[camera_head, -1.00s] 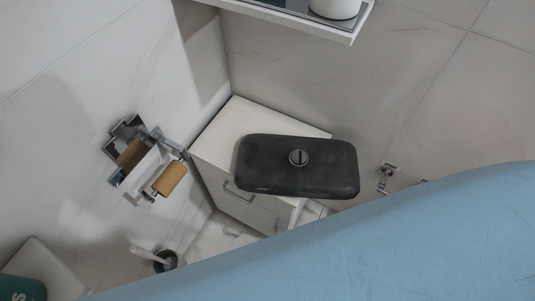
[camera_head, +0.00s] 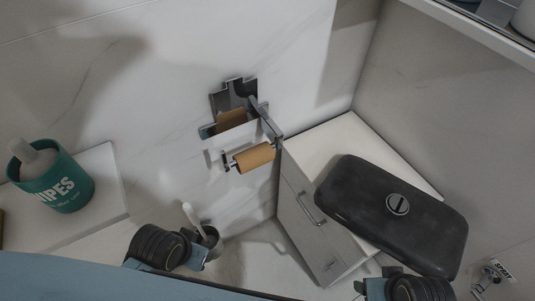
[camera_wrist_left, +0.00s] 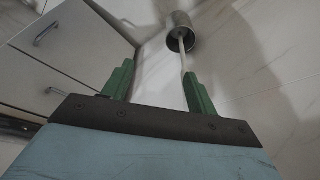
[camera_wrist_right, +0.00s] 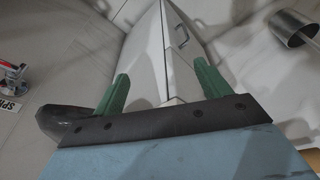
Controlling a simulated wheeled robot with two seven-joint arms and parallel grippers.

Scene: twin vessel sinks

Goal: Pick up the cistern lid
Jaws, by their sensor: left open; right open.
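The cistern lid (camera_head: 392,214) is a dark, rounded rectangular slab with a round button in its middle. In the head view it overlaps the top of a white cabinet at the right and reaches past its edge; what bears it is hidden. A dark rounded end, likely the lid's, shows at the left of the right wrist view (camera_wrist_right: 62,122), beside my right gripper. My right gripper (camera_wrist_right: 162,72) is open and empty; in the head view its arm is just below the lid. My left gripper (camera_wrist_left: 158,75) is open and empty, left of the cabinet and apart from the lid.
The white cabinet (camera_head: 310,222) has drawer handles. A paper holder with a brown roll (camera_head: 254,157) is on the wall to its left. A toilet brush holder (camera_head: 212,240) stands near my left gripper. A green wipes tub (camera_head: 62,185) sits far left. A shelf (camera_head: 470,28) overhangs top right.

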